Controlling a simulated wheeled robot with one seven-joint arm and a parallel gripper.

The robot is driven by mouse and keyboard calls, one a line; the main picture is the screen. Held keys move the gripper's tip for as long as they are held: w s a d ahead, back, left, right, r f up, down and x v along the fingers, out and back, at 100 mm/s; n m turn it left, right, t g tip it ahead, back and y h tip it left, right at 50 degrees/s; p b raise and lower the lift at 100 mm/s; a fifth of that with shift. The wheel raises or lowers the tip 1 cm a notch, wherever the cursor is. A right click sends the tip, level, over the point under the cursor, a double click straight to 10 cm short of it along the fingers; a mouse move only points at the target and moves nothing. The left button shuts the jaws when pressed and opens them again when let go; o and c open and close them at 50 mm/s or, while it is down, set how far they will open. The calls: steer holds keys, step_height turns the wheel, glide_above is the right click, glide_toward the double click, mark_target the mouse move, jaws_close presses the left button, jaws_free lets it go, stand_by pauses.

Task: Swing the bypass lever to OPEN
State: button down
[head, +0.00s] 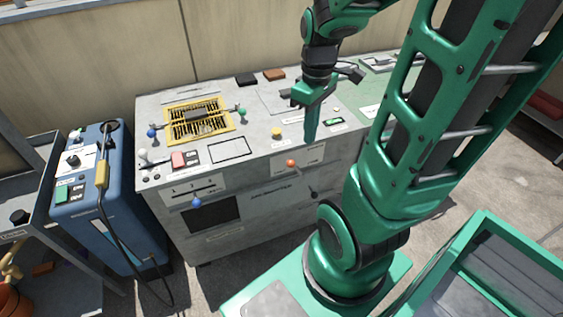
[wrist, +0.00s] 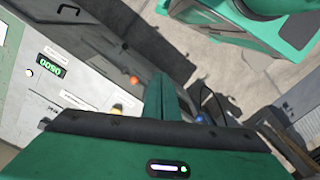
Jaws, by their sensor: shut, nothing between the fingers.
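My gripper (head: 311,132) is shut and empty, pointing down in front of the grey condenser cabinet's top right edge. Its closed green fingers also show in the wrist view (wrist: 166,95). An orange knob (head: 291,163) sits on a pale plate on the cabinet's front, below and left of the fingers; it also shows in the wrist view (wrist: 134,79). A dark-tipped lever (head: 313,194) hangs lower right of that plate. A blue knob (head: 196,202) is on the left front plate, and in the wrist view (wrist: 200,118). The labels are too small to read, so I cannot tell which is the bypass lever.
A blue machine (head: 125,230) with a hose stands to the left. A green display (wrist: 50,66) shows in the wrist view.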

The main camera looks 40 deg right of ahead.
mark_target(293, 166)
steer(key=w+a+f+n+y, duration=0.1)
steer(key=w+f+n, duration=1.1)
steer(key=n, duration=0.1)
steer(key=shift+f+n, duration=0.2)
steer(key=shift+n, duration=0.1)
steer(key=shift+w+a+f, duration=0.1)
steer(key=shift+s+d+f, duration=0.1)
steer(key=shift+d+f, duration=0.3)
steer(key=shift+f, duration=1.1)
steer(key=shift+s+d+f, duration=0.1)
steer(key=shift+d+f, duration=0.35)
steer(key=shift+f, duration=1)
steer(key=shift+s+d+f, duration=0.1)
steer(key=shift+d+f, duration=0.3)
steer(key=shift+f, duration=1.1)
steer(key=shift+r+y, duration=0.1)
steer(key=shift+y, duration=0.2)
